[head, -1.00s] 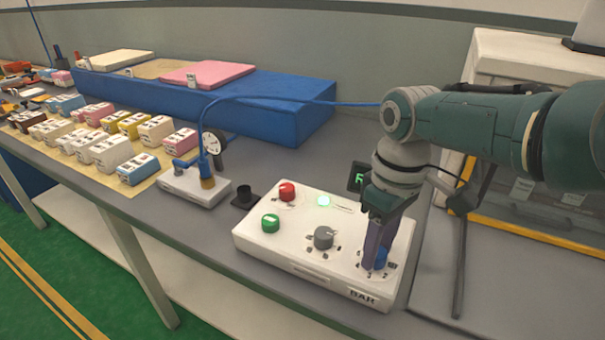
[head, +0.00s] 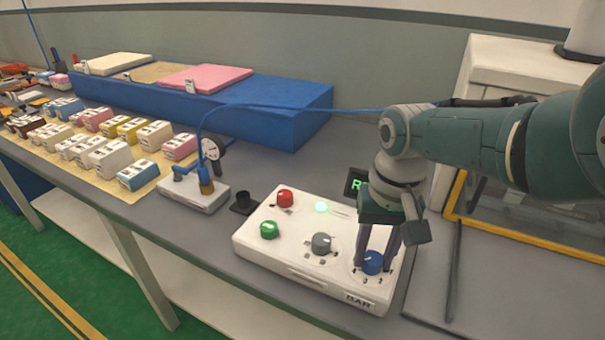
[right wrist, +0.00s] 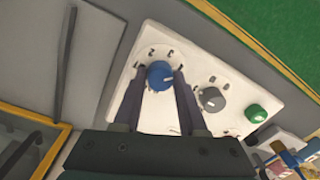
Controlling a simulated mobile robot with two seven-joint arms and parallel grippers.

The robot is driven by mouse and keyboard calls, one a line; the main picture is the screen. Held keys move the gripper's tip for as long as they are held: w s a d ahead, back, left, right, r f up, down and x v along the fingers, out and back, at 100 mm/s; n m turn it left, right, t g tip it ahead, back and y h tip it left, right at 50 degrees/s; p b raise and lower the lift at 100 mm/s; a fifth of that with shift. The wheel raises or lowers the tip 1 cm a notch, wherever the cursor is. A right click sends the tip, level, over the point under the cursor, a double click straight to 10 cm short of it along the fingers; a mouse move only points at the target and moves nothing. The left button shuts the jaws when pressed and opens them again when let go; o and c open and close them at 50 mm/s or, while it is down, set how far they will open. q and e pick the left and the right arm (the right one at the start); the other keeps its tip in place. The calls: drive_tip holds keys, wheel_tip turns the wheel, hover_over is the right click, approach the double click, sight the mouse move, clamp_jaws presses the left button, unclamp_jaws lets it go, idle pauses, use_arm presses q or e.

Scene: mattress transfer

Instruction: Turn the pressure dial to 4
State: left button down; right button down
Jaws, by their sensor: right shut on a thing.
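The blue pressure dial (head: 373,262) sits at the right end of the white control box (head: 285,262), whose front is marked BAR. My right gripper (head: 376,262) points down from above and is shut on the dial. In the right wrist view, the blue dial (right wrist: 159,75) sits between the two fingertips, with numbers printed around it. The dial's exact setting is too small to read. My left gripper is in neither current view.
A grey knob (head: 321,243), a green button (head: 269,229) and a red button (head: 285,198) are on the same box. A gauge unit (head: 195,190) with a blue hose stands to the left. A glass-fronted, yellow-framed cabinet (head: 540,235) is at the right.

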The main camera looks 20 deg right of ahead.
sight(376, 258)
drive_tip(key=shift+m, duration=0.4)
drive_tip(key=shift+c, duration=2.3)
unclamp_jaws()
wheel_tip(376, 258, up, 9)
drive_tip(key=p, duration=0.7)
drive_tip(key=shift+s+d+f, duration=0.1)
drive_tip(key=shift+d, duration=0.05)
drive_tip(key=shift+r+p, duration=0.45)
drive_tip(key=shift+r, duration=0.15)
